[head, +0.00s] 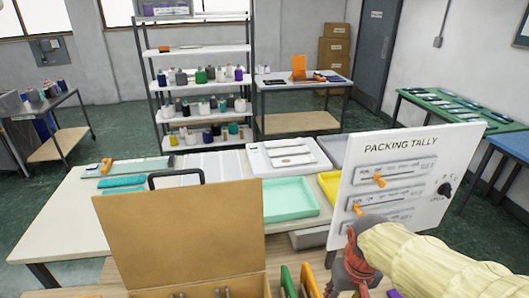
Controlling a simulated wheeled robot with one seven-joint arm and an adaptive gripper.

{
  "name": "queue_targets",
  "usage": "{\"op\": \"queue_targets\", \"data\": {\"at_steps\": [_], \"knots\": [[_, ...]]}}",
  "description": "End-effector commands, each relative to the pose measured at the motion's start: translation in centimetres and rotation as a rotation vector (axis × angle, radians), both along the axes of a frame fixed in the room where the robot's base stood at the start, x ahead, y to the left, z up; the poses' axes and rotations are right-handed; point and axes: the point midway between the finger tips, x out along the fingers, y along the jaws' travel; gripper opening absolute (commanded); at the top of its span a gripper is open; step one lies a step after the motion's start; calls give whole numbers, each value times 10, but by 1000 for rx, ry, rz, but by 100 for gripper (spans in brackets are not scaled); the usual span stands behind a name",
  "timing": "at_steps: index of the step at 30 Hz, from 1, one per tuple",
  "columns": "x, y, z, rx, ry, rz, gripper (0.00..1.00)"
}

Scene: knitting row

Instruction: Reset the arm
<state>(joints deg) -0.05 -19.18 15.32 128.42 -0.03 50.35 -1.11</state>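My arm comes in from the lower right in a cream sleeve. My gripper (352,277), dark and reddish, is at its end, low in the head view, in front of the lower left part of a white board (400,160) headed "PACKING TALLY". The gripper is small and partly cut by the arm's angle, so I cannot tell whether its fingers are open or shut, or whether it touches the board. The board has rows with orange sliders (380,181) and a black knob (445,190) on its right side.
An open brown box lid (180,240) stands at front left. Upright coloured pieces (288,282) are close to the gripper's left. Behind are a mint tray (288,199), a yellow tray (329,184) and a pale table (60,218). A shelf of spools (203,86) stands at the back.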

Motion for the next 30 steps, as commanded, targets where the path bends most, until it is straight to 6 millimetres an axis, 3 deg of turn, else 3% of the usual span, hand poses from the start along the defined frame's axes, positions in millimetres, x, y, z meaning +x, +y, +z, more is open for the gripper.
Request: {"op": "queue_targets", "data": {"at_steps": [1, 6, 10, 15, 30], "knots": [[-13, 0, 17, 1, -44, -7, 36], [-51, 0, 57, 5, -181, -21, 36], [-68, 0, 83, 6, -286, -20, 36], [-74, 0, 111, 6, -384, -20, 36], [-75, 0, 116, 6, -403, -19, 36]]}}
